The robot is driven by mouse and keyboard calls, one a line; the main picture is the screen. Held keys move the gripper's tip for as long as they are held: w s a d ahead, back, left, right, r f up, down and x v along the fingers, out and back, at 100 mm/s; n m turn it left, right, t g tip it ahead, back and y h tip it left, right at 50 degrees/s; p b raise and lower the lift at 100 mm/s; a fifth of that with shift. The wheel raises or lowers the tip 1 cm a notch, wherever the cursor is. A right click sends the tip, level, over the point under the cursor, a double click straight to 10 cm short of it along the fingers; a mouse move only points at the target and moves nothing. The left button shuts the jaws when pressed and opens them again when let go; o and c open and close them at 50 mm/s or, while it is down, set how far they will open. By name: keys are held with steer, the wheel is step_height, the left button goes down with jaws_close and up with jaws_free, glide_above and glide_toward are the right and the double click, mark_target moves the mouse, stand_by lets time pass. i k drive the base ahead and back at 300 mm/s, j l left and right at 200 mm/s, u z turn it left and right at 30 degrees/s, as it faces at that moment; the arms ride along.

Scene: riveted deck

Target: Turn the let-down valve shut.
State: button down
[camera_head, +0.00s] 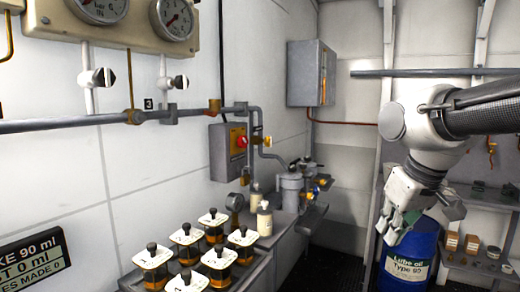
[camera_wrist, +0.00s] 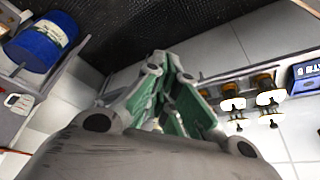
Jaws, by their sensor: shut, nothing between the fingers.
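Two small valves with black-and-white handles, one on the left (camera_head: 97,77) and one on the right (camera_head: 174,82), sit below the gauges in the head view. Other fittings are on the grey pipe, with a small "3" plate above it. I cannot tell which of these is the let-down valve. My gripper (camera_head: 396,226) is at the right of the head view, in front of the blue drum and well apart from the valves and pipe. In the wrist view its green-padded fingers (camera_wrist: 178,95) are together with nothing held. No valve can be made out clearly in the wrist view.
Several sample jars (camera_head: 216,258) with black knobs stand on the bench at lower left. A white bottle (camera_head: 264,218) and pump fittings (camera_head: 291,190) are behind them. A blue oil drum (camera_head: 409,255) and shelves (camera_head: 480,202) are at right. A grey box (camera_head: 311,73) hangs on the wall.

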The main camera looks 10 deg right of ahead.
mark_target(268, 141)
steer(key=i+l, duration=0.25)
steer(key=l, duration=0.15)
steer(key=i+l+z, duration=0.1)
steer(key=i+l, duration=0.15)
steer(key=l, duration=0.15)
steer(key=i+l, duration=0.25)
steer(key=l, duration=0.15)
